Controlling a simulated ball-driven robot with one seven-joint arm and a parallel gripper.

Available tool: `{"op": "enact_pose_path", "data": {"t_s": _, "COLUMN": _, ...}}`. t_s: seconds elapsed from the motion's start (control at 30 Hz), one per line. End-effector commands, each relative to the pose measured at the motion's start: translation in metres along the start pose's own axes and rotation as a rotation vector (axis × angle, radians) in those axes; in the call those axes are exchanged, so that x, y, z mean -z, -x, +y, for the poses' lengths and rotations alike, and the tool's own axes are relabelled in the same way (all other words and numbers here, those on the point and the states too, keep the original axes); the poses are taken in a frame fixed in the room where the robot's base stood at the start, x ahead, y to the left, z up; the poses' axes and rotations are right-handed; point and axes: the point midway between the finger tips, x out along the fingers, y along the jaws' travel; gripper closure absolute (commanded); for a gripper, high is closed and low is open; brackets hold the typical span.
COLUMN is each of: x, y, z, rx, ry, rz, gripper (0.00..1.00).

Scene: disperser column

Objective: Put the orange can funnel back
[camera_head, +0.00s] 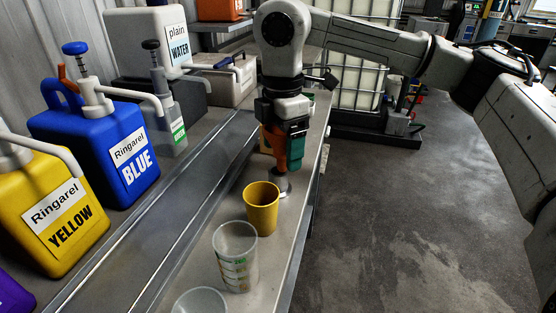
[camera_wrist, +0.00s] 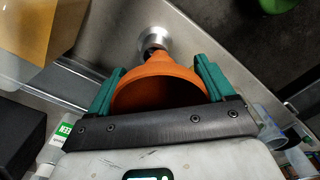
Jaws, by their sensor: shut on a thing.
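The orange can funnel (camera_wrist: 158,72) is between the teal fingers of my gripper (camera_wrist: 158,88), with its wide mouth towards my wrist. It also shows in the head view (camera_head: 295,153), partly hidden by a finger. My gripper (camera_head: 288,152) is shut on it and points down over the right side of the bench. A small silver metal piece (camera_head: 282,184) stands on the bench just below the funnel. In the wrist view, the funnel's narrow end overlaps this metal piece (camera_wrist: 153,39). I cannot tell whether they touch.
A yellow cup (camera_head: 262,207) stands close in front of the metal piece, with a clear measuring cup (camera_head: 235,257) nearer. Blue (camera_head: 125,150) and yellow (camera_head: 60,215) pump canisters line the left. The bench's right edge is close to my gripper.

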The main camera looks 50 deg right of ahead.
Motion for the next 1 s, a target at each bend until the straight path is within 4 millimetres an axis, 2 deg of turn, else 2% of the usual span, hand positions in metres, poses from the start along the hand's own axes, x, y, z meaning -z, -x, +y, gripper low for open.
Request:
{"op": "enact_pose_path", "data": {"t_s": 0.17, "x": 0.003, "y": -0.010, "z": 0.007, "rx": 0.000, "ry": 0.001, "rz": 0.001, "gripper": 0.54}}
{"op": "enact_pose_path", "data": {"t_s": 0.4, "x": 0.004, "y": -0.040, "z": 0.009, "rx": 0.000, "ry": 0.001, "rz": 0.000, "gripper": 0.54}}
{"op": "enact_pose_path", "data": {"t_s": 0.83, "x": 0.003, "y": -0.047, "z": 0.009, "rx": -0.001, "ry": 0.001, "rz": -0.001, "gripper": 0.54}}
{"op": "enact_pose_path", "data": {"t_s": 0.87, "x": 0.003, "y": -0.047, "z": 0.009, "rx": -0.001, "ry": 0.001, "rz": -0.001, "gripper": 0.17}}
{"op": "enact_pose_path", "data": {"t_s": 1.0, "x": 0.003, "y": -0.046, "z": 0.009, "rx": -0.001, "ry": 0.001, "rz": -0.001, "gripper": 0.04}}
